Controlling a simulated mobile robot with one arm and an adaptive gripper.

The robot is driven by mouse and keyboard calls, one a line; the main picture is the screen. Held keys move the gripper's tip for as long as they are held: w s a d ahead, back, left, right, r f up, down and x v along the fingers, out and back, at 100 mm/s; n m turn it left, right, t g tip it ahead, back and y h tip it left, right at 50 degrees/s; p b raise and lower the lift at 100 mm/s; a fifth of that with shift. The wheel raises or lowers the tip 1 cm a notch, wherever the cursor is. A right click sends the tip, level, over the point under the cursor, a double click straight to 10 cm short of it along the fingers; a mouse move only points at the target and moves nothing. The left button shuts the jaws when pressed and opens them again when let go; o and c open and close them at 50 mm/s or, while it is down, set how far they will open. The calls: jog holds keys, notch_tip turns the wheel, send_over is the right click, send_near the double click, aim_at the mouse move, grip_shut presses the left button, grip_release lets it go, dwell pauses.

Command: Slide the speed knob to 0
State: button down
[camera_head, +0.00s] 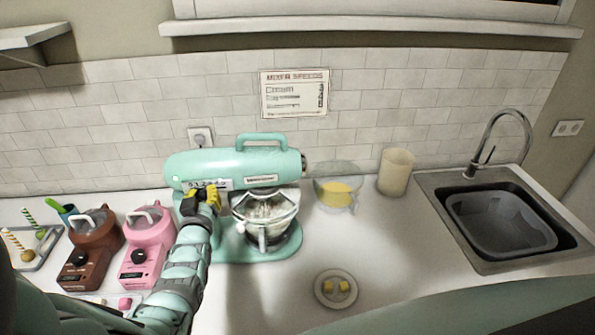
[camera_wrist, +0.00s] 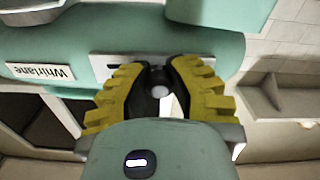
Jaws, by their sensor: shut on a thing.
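The mint-green stand mixer (camera_head: 235,167) stands on the counter against the tiled wall. A pale speed scale (camera_head: 212,185) with small digits is on the side of its head, partly covered by my gripper. My gripper (camera_head: 204,193) has yellow-padded fingers and is at this scale. In the wrist view my gripper (camera_wrist: 159,72) is shut on the speed knob, whose small grey round end (camera_wrist: 159,91) shows between the dark fingers. The scale plate (camera_wrist: 112,66) shows behind the fingers. I cannot tell which digit the knob stands at.
The mixer's glass bowl (camera_head: 266,210) is right of my gripper. A brown machine (camera_head: 92,247) and a pink machine (camera_head: 146,247) stand left of my arm. A small plate (camera_head: 337,303) with yellow pieces lies in front. A bowl of yellow stuff (camera_head: 336,192) stands at right.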

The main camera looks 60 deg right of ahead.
aim_at(190, 186)
jog(key=b, duration=0.1)
jog(key=w+b, duration=0.1)
jog(key=shift+w+a+f+b, duration=0.1)
jog(key=shift+a+f+b, duration=0.1)
jog(key=shift+f+b, duration=0.15)
jog(key=b, duration=0.2)
jog(key=w+b, duration=0.1)
jog(key=b, duration=0.1)
jog(key=shift+w+a+r, duration=0.15)
jog(key=shift+w+a, duration=0.1)
jog(key=shift+a, duration=0.1)
jog(key=b, duration=0.3)
jog(key=shift+w+a+r, duration=0.2)
jog(key=shift+a, duration=0.05)
jog(key=shift+r+b, duration=0.35)
jog(key=shift+b, duration=0.65)
jog(key=shift+s+a, duration=0.2)
jog(key=shift+a, duration=0.15)
